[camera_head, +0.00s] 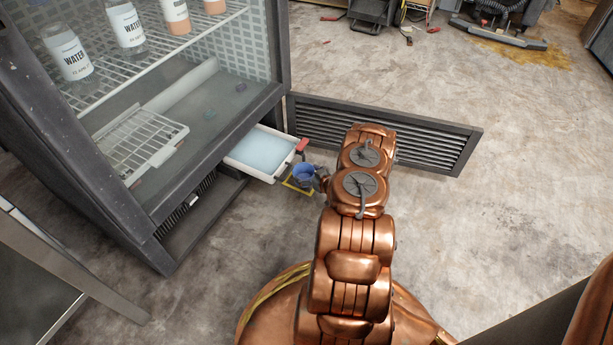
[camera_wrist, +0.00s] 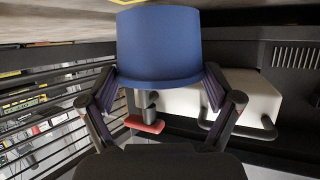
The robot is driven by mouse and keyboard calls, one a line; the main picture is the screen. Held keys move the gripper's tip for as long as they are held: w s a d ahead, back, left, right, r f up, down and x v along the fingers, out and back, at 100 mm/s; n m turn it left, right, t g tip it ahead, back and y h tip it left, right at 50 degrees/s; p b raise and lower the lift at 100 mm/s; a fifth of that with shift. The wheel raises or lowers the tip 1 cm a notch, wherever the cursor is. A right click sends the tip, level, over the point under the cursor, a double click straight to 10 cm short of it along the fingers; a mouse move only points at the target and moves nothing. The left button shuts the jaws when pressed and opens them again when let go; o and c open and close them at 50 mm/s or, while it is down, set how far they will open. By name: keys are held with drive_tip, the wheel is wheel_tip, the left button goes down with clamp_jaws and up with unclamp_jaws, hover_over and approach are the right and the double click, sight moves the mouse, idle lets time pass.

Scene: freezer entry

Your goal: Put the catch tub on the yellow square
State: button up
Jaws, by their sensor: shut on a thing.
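The blue catch tub (camera_head: 304,172) is at the end of my arm, just in front of the pulled-out white tray. In the wrist view the tub (camera_wrist: 160,45) fills the top middle, with a finger against each side. My gripper (camera_wrist: 158,88) is shut on it; in the head view my wrist mostly hides the fingers. The yellow square (camera_head: 297,188) shows as a thin outline on the floor, partly behind the tub. A bit of yellow (camera_wrist: 124,2) also shows at the top edge of the wrist view. I cannot tell whether the tub touches the floor.
The white tray (camera_head: 284,168) of pale blue liquid sticks out under the freezer cabinet (camera_head: 180,220), with a red tab (camera_head: 302,145) at its corner. A dark louvred panel (camera_head: 430,147) lies behind my wrist. Open concrete floor is to the right.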

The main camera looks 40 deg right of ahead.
sight(304, 171)
drive_tip(key=w+d, duration=0.2)
drive_tip(key=w+b, duration=0.1)
drive_tip(key=shift+d+f, duration=0.25)
drive_tip(key=shift+d, duration=0.15)
wheel_tip(304, 171, down, 4)
drive_tip(key=shift+w+r+b, duration=0.1)
drive_tip(key=shift+r+b, duration=0.1)
drive_tip(key=shift+b, duration=1.05)
drive_tip(key=shift+r, duration=0.1)
drive_tip(key=o, duration=0.7)
drive_tip(key=shift+c, duration=0.2)
